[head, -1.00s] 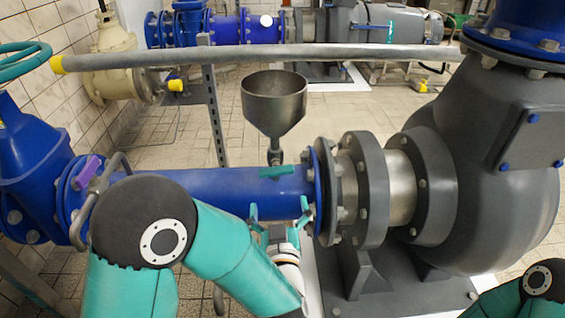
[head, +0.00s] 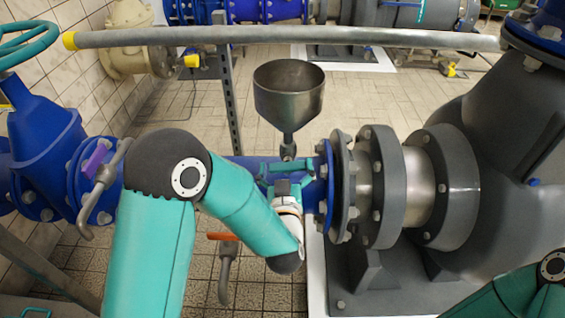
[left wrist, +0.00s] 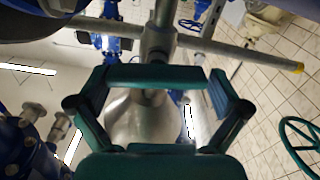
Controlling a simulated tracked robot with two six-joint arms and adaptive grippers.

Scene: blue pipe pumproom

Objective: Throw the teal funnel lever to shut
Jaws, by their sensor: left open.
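The teal funnel lever (head: 291,167) lies crosswise on the stem under the grey metal funnel (head: 289,95), above the blue pipe. My left gripper (head: 285,180) is open at the lever, with one finger near each end of it. In the left wrist view the lever (left wrist: 155,76) spans the gap between the open fingers (left wrist: 157,92), with the funnel (left wrist: 142,122) behind it. I cannot tell whether the fingers touch the lever. My right gripper is out of view; only part of my right arm shows at the bottom right.
A purple lever (head: 95,158) sits on the pipe at the left, and an orange lever (head: 222,237) lies below the pipe. A teal handwheel (head: 28,45) is at the far left. A grey rail (head: 280,37) crosses behind the funnel. The grey pump (head: 500,150) fills the right.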

